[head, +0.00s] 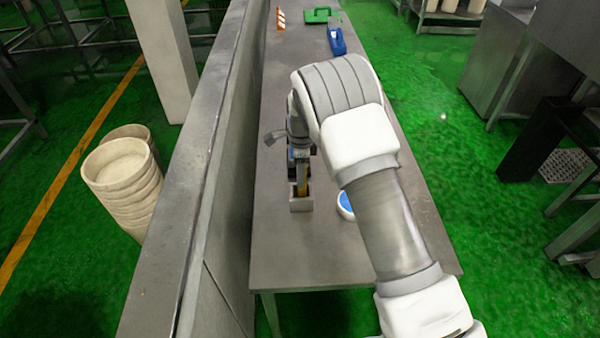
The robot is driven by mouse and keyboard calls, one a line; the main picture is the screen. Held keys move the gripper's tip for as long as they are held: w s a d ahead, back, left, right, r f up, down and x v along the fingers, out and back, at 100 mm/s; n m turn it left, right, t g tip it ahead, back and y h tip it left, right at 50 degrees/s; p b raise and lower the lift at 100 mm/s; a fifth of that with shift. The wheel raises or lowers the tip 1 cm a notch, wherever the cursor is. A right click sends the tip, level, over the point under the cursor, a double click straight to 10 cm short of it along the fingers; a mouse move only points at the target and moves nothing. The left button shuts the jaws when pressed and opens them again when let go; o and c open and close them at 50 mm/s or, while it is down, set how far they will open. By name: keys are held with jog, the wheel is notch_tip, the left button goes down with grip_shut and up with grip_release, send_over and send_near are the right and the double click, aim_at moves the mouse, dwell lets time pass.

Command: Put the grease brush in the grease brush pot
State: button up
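A small grey box-shaped holder (301,205), which looks like the grease brush pot, stands on the table near its left side. A narrow yellow-brown piece (304,178), possibly part of the grease brush, shows at the holder's far side just below my gripper. My gripper (300,168) points down right above or behind the holder. Its fingers are small and mostly hidden by my wrist and the things around them. I cannot tell whether it is shut on the brush, or whether the brush is inside the holder.
A round blue-and-white thing (345,204) sits right of the holder, partly behind my arm. Farther back on the table (280,255) are a blue item (337,42), a green item (318,15) and an orange-and-white one (281,19). A grey wall (185,190) borders the table's left.

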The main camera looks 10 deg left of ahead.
jog(key=shift+o, duration=1)
jog(key=r, duration=0.4)
jog(key=r+b, duration=0.1)
jog(key=r, duration=0.7)
jog(key=shift+d+r+b, duration=0.25)
jog(key=shift+r+b, duration=0.05)
jog(key=shift+b, duration=0.1)
jog(key=s+d+r+n+t+y, duration=0.1)
jog(key=s+d+r+n, duration=0.2)
jog(key=s+d+r, duration=0.45)
jog(key=s+d+r+n+t, duration=0.2)
jog(key=s+d+r+n, duration=0.2)
jog(key=d+r, duration=0.55)
jog(key=s+d+n+t, duration=0.1)
jog(key=s+d+n, duration=0.1)
jog(key=s, duration=0.4)
jog(key=s+d+n, duration=0.3)
jog(key=s+d, duration=0.1)
jog(key=s, duration=0.2)
jog(key=s+d+n+t+h, duration=0.1)
jog(key=s+d+n, duration=0.2)
jog(key=s, duration=0.3)
jog(key=shift+s+d+t, duration=0.2)
jog(key=shift+s+t, duration=0.1)
jog(key=shift+s, duration=0.1)
